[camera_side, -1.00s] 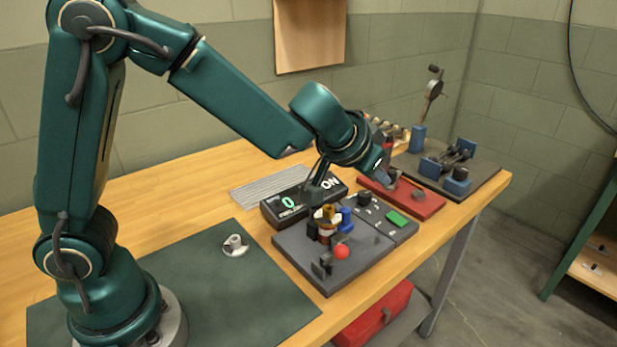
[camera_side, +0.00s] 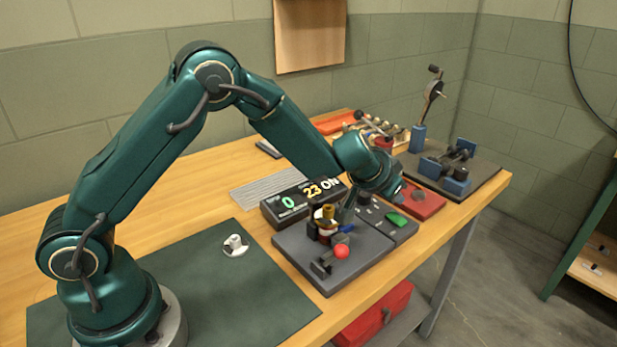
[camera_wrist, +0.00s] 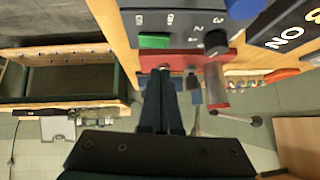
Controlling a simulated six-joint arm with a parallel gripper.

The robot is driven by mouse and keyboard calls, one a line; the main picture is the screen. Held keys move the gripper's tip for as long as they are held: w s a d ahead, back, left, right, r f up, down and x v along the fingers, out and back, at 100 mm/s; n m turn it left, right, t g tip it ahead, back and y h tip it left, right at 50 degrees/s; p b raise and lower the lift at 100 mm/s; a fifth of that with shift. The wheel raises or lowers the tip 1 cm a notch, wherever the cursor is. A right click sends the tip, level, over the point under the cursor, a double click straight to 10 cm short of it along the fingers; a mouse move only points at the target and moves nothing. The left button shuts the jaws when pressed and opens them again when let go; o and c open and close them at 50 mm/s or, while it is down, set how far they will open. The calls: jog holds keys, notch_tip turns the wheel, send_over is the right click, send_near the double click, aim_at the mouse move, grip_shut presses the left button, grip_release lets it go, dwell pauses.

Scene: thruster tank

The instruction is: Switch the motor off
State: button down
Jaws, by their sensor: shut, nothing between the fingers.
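The control panel is a grey plate (camera_side: 385,225) with a green button (camera_side: 397,219) and a black knob (camera_side: 364,199). In the wrist view the green button (camera_wrist: 153,40) and the numbered black knob (camera_wrist: 215,42) show clearly. The black display (camera_side: 290,205) behind reads 0, 23 and ON. The thruster rig base (camera_side: 325,272) carries a red ball (camera_side: 341,251) and a blue part (camera_side: 343,231), partly hidden.
A red tray (camera_side: 425,202) lies beyond the panel. A dark board with blue blocks (camera_side: 457,187) and a lever stand (camera_side: 417,138) are at the far right. A white fitting (camera_side: 235,244) sits on the green mat (camera_side: 205,290).

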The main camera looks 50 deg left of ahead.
aim_at(401, 217)
jog(key=shift+a+f, duration=0.15)
jog(key=shift+f, duration=0.7)
jog(key=shift+a+f, duration=0.1)
jog(key=shift+f, duration=0.7)
jog(key=shift+f, duration=0.1)
jog(key=shift+a+f, duration=0.1)
jog(key=shift+f, duration=0.15)
jog(key=shift+d+r, duration=0.15)
jog(key=shift+d, duration=0.7)
jog(key=shift+r, duration=0.15)
jog(key=shift+d+r, duration=0.2)
jog(key=shift+r, duration=1.2)
jog(key=v, duration=1)
jog(key=shift+r, duration=0.5)
